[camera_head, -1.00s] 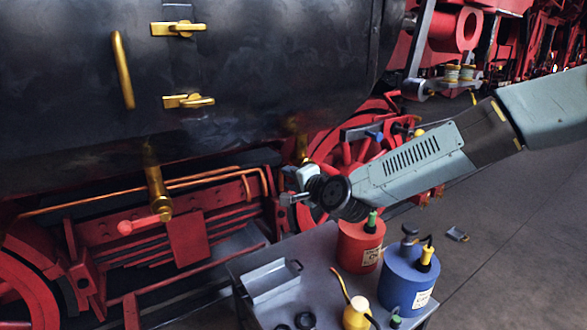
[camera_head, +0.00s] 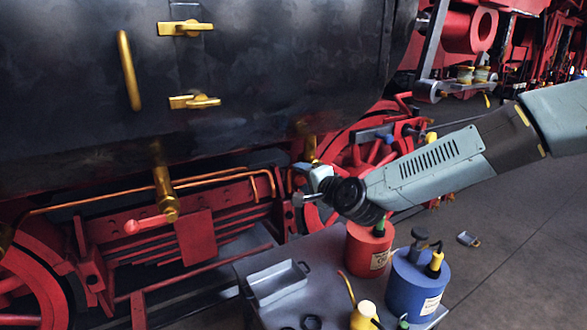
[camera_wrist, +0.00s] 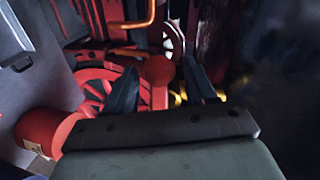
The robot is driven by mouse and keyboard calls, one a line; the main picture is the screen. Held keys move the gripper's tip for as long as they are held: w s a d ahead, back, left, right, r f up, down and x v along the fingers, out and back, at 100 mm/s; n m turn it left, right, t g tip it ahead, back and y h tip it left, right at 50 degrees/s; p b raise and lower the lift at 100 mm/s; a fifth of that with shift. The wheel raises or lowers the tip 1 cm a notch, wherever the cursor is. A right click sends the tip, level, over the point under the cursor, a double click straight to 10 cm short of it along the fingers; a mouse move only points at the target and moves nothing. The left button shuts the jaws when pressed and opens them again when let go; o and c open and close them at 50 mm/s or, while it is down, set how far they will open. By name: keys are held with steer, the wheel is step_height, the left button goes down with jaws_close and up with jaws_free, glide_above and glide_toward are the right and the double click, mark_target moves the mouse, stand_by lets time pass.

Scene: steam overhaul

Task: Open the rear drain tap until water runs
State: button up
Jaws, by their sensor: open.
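A brass drain tap (camera_head: 164,186) hangs under the dark cylinder at left, with a red-knobbed lever (camera_head: 146,224) pointing left. A second brass tap (camera_head: 310,148) hangs further right, partly hidden behind my gripper (camera_head: 304,184). I cannot tell from the view which is the rear one. In the wrist view my gripper (camera_wrist: 161,88) is open, its dark fingers spread apart. A round red knob (camera_wrist: 157,70) shows between the fingers; contact cannot be told. Brass bits (camera_wrist: 180,99) show by the right finger. I see no water running.
A grey cart (camera_head: 290,255) stands below my gripper with a tray, a red can (camera_head: 366,250), a blue can (camera_head: 420,282) and a yellow oiler (camera_head: 364,316). Red wheels (camera_head: 365,150) and copper pipes (camera_head: 100,200) lie close behind.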

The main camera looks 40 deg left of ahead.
steer(key=shift+s+a+g, duration=0.3)
steer(key=shift+s+a, duration=0.1)
steer(key=shift+s, duration=0.4)
steer(key=w+v, duration=0.1)
steer(key=v, duration=1.3)
steer(key=shift+w+d+f, duration=0.15)
steer(key=shift+d+f, duration=0.05)
steer(key=shift+d, duration=0.1)
